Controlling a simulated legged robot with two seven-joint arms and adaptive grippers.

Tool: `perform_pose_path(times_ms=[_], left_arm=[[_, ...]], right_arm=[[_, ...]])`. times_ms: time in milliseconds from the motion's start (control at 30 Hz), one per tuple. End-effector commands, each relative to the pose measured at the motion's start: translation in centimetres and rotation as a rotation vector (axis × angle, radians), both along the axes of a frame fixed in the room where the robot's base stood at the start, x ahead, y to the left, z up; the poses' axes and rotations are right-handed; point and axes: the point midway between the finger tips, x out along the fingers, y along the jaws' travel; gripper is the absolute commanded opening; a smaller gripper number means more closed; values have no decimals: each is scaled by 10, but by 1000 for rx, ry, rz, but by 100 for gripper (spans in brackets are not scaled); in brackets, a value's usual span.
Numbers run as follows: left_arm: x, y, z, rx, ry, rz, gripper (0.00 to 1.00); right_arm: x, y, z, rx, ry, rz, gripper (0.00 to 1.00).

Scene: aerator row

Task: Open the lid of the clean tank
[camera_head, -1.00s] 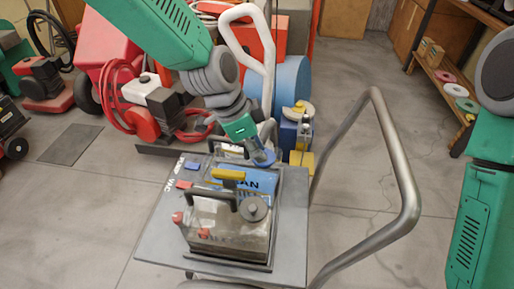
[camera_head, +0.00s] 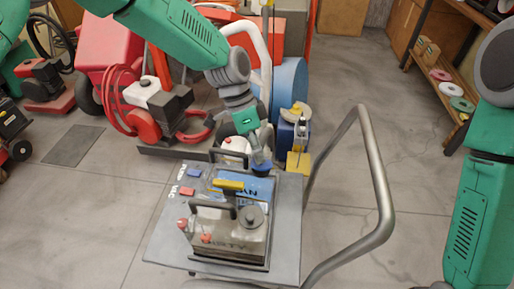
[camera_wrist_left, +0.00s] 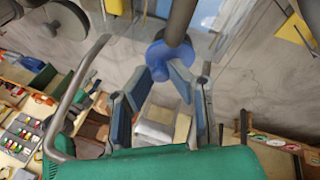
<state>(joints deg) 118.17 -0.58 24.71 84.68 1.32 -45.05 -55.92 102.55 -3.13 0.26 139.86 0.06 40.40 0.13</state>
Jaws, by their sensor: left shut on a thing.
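The clean tank (camera_head: 262,187) is a blue-labelled tank at the back of the machine's grey deck, partly hidden behind the dirty tank. A round blue cap (camera_wrist_left: 163,54) shows at my fingertips in the left wrist view, and it shows small and dark blue in the head view (camera_head: 262,167). My left gripper (camera_head: 259,158) reaches down to it from behind the tank. In the left wrist view its two fingers (camera_wrist_left: 170,72) close in on the cap, and it is shut on it. Whether the lid is raised cannot be told. My right gripper is out of view.
The dirty tank (camera_head: 218,243) stands in front, with a yellow latch (camera_head: 229,185) and a grey round cap (camera_head: 251,216). A bent metal push handle (camera_head: 380,190) rises to the right. Red machines (camera_head: 112,65) and a blue drum (camera_head: 289,82) stand behind. Open floor lies right.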

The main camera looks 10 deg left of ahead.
Motion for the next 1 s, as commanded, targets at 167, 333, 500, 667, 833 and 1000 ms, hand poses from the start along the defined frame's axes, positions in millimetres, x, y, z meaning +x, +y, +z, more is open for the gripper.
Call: perform_pose_path(times_ms=[167, 333, 500, 667, 833, 1000], left_arm=[[7, -2, 0, 10, 111, 0, 0], [11, -2, 1, 18, 186, 0, 0], [12, -2, 1, 23, 226, 1, 0], [13, -2, 1, 25, 240, 1, 0], [13, -2, 0, 26, 242, 0, 0], [12, -2, 0, 27, 242, 0, 26]], right_arm=[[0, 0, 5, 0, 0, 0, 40], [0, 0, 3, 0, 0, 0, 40], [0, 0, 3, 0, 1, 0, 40], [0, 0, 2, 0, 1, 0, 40], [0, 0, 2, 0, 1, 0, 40], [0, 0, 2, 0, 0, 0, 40]])
